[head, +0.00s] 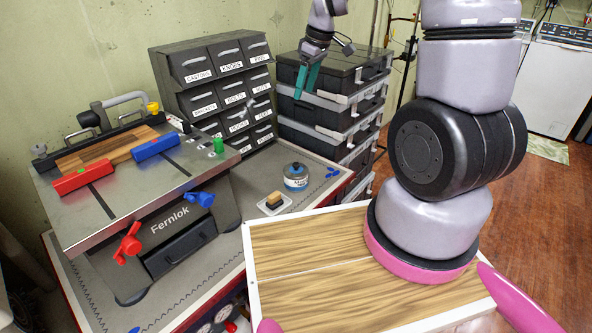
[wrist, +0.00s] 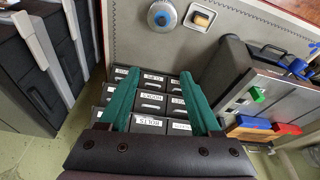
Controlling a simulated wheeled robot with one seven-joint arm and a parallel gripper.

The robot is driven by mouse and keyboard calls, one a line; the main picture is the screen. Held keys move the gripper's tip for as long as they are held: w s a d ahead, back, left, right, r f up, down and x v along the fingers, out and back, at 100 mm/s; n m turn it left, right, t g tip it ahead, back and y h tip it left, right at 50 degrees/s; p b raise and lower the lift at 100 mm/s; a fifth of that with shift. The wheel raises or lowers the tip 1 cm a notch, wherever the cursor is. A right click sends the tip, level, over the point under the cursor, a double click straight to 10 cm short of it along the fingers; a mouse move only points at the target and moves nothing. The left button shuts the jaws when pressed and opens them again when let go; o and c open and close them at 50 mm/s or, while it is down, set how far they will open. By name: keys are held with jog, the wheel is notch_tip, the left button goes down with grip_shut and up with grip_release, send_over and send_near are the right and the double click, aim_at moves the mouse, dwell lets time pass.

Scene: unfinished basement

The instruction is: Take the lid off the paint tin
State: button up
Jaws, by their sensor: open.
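The paint tin (head: 296,181), a small round tin with a blue and white label, stands upright on the grey workbench by the drawer cabinet. In the wrist view the tin (wrist: 162,15) shows near the top edge, beyond my fingertips. My gripper (head: 306,82) has teal fingers and hangs in the air above and behind the tin, in front of the stacked cases. In the wrist view my gripper (wrist: 160,72) is open and empty, with labelled drawers showing between and below its fingers.
The labelled drawer cabinet (head: 221,92) and stacked black cases (head: 335,128) stand behind the tin. A Fernlok bench machine (head: 182,231) fills the left. A wood-topped block on a pale dish (head: 274,204) sits beside the tin, and small blue pieces (head: 332,172) lie to its right.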

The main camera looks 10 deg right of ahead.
aim_at(296, 164)
jog(key=f+n, duration=0.1)
jog(key=f, duration=0.5)
jog(key=w+a+f+n+g, duration=0.1)
jog(key=f+n, duration=0.1)
jog(key=f, duration=0.5)
jog(key=w+f+n, duration=0.1)
jog(key=f+n, duration=0.1)
jog(key=f, duration=0.4)
jog(key=shift+a+f+g+h, duration=0.15)
jog(key=shift+f+g+h, duration=0.15)
jog(key=shift+g, duration=0.1)
jog(key=shift+a+f, duration=0.15)
jog(key=shift+f, duration=1.4)
jog(key=shift+a+f, duration=0.15)
jog(key=shift+f, duration=1.35)
grip_shut()
